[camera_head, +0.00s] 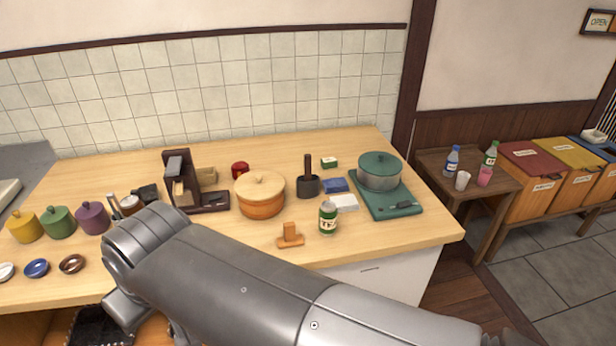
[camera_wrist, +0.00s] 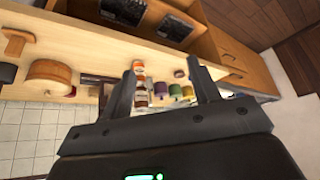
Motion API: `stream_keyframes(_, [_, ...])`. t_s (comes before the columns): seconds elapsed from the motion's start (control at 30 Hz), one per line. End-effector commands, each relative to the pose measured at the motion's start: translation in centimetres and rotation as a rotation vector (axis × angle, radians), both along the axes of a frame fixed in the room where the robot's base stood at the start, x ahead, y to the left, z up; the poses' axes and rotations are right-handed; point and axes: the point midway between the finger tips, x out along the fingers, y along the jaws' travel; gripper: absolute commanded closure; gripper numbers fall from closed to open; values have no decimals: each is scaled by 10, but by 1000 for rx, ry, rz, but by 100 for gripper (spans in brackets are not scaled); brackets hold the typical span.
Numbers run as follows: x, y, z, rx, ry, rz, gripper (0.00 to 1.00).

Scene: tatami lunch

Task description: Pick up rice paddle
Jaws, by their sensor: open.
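A dark round holder (camera_head: 308,187) stands right of the lidded wooden tub (camera_head: 261,196), with a brown upright handle (camera_head: 307,164) sticking out. This may be the rice paddle; its lower end is hidden in the holder. A small orange wooden piece (camera_head: 290,237) lies near the counter's front edge; I cannot tell whether it is a paddle or a stand. My gripper (camera_wrist: 160,66) is open in the wrist view, with no object held. Small bottles (camera_wrist: 140,88) show beyond the gap between its fingers. My arm hides the gripper's fingertips in the head view.
A green can (camera_head: 328,218) stands near the counter's (camera_head: 400,245) front edge. A dark wooden stand (camera_head: 207,200) is left of the tub. Lidded pots (camera_head: 58,222) stand at far left.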

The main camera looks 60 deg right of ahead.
Motion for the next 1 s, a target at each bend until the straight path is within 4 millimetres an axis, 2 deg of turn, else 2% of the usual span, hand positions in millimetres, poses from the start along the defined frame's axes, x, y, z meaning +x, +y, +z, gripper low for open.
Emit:
stream_keyframes(0.1, [0,0,0,0,0,0,54])
stream_keyframes(0.33, [0,0,1,0,0,0,55])
stream_keyframes(0.43, [1,0,14,0,-4,0,55])
stream_keyframes(0.57, [1,0,60,0,-8,0,55])
stream_keyframes(0.7, [1,0,118,0,-7,0,55])
stream_keyframes(0.9, [1,0,186,0,-4,0,55])
stream_keyframes(1.0, [22,-14,190,-12,1,-52,55])
